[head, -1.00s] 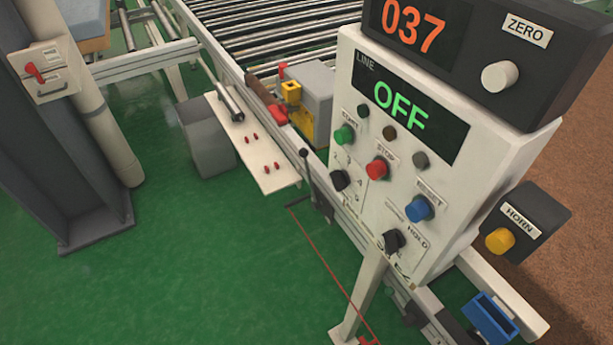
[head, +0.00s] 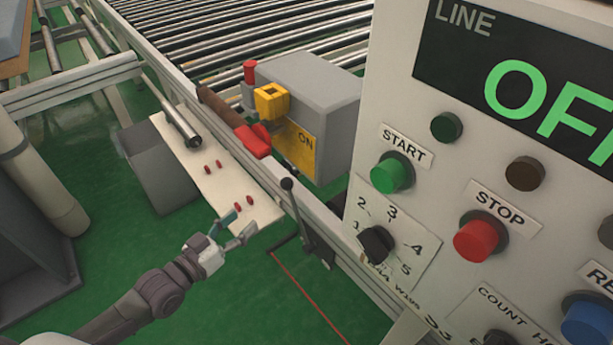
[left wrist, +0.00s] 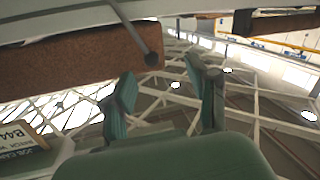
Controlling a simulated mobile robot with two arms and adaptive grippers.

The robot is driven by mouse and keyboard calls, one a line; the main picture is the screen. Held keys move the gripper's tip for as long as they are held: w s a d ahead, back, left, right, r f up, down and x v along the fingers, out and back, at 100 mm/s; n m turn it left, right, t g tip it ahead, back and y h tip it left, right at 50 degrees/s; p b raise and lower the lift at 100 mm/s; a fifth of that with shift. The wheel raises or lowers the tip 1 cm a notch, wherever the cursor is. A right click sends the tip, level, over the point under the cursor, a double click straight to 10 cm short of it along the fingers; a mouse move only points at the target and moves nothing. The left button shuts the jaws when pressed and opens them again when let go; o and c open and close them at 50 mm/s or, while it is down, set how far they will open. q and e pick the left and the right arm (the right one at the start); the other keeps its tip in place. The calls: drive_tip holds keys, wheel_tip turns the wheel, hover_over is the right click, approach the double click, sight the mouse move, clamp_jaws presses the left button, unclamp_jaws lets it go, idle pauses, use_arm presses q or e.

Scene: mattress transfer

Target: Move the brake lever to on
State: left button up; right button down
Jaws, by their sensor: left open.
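A thin black lever with a round knob (head: 287,184) stands upright on the conveyor's side rail, left of the control panel. No brake label is legible on it. My left gripper (head: 240,225) is open and empty, to the left of this lever and apart from it. In the left wrist view the open fingers (left wrist: 165,88) point up, and a dark rod with a round end (left wrist: 152,59) shows just beyond them; it looks like the same lever. My right gripper is not in view.
The control panel (head: 455,150) with buttons and a dial fills the right side. A white shelf (head: 190,148) holds several small red pieces.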

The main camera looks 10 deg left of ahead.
sight(282, 187)
use_arm(q)
drive_tip(key=shift+h, duration=0.4)
drive_tip(key=r+x, duration=0.1)
drive_tip(key=x, duration=0.3)
drive_tip(key=d+x, duration=0.1)
drive_tip(key=x, duration=0.3)
drive_tip(key=r+x, duration=0.1)
drive_tip(key=x, duration=0.4)
drive_tip(key=shift+s+d+r, duration=0.15)
drive_tip(key=shift+s+r, duration=0.1)
drive_tip(key=shift+r, duration=0.1)
drive_tip(key=shift+w+d+f, duration=0.1)
drive_tip(key=shift+w+d, duration=0.2)
drive_tip(key=shift+w, duration=0.3)
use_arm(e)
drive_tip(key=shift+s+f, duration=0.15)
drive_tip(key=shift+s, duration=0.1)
use_arm(q)
clamp_jaws()
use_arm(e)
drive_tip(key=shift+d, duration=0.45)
